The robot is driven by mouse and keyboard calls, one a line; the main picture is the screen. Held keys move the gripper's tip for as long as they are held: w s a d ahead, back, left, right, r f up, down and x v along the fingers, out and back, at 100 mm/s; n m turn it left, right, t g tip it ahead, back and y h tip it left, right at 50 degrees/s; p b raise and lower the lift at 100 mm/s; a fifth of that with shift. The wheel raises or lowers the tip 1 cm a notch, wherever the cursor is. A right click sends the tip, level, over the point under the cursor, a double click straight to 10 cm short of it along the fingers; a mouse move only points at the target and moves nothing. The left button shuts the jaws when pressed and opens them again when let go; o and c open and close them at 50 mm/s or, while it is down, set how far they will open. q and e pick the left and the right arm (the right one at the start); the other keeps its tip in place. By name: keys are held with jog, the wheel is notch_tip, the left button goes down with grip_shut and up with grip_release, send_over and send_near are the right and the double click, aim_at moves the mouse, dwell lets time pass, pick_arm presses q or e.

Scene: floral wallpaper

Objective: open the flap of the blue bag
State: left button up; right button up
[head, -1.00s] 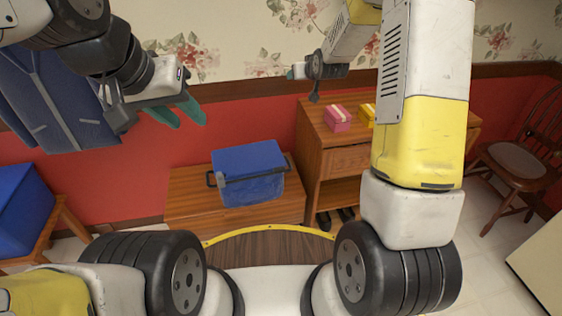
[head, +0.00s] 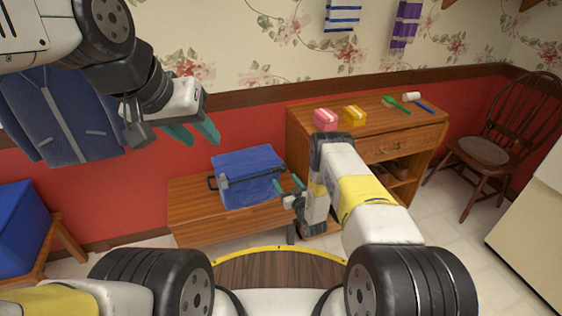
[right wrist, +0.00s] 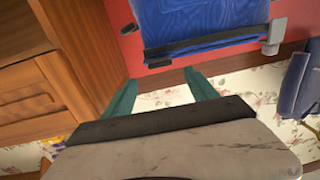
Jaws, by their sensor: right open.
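The blue bag (head: 240,162) sits on a low wooden bench against the red wall. A dark bar runs across its front, with a blue panel above and below it. I cannot tell how far the flap is lifted. The bag (right wrist: 200,18) also shows upside down at the top of the right wrist view, with the dark bar and a grey clasp (right wrist: 274,32). My right gripper (head: 288,185) is open and empty, close to the bag's right side; its teal fingers (right wrist: 162,88) are spread. My left gripper (head: 194,133) is open and empty, up and left of the bag.
The bench (head: 190,212) has bare wood left of the bag. A wooden cabinet (head: 405,150) stands to the right, with pink and yellow boxes and brushes on top. A blue jacket (head: 62,115) hangs at left. A blue box (head: 22,218) rests on a stool. A chair (head: 500,140) stands far right.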

aim_at(278, 171)
jog(key=x, duration=0.7)
jog(key=shift+w+a+f, duration=0.1)
jog(key=shift+w, duration=0.15)
jog(key=c, duration=0.8)
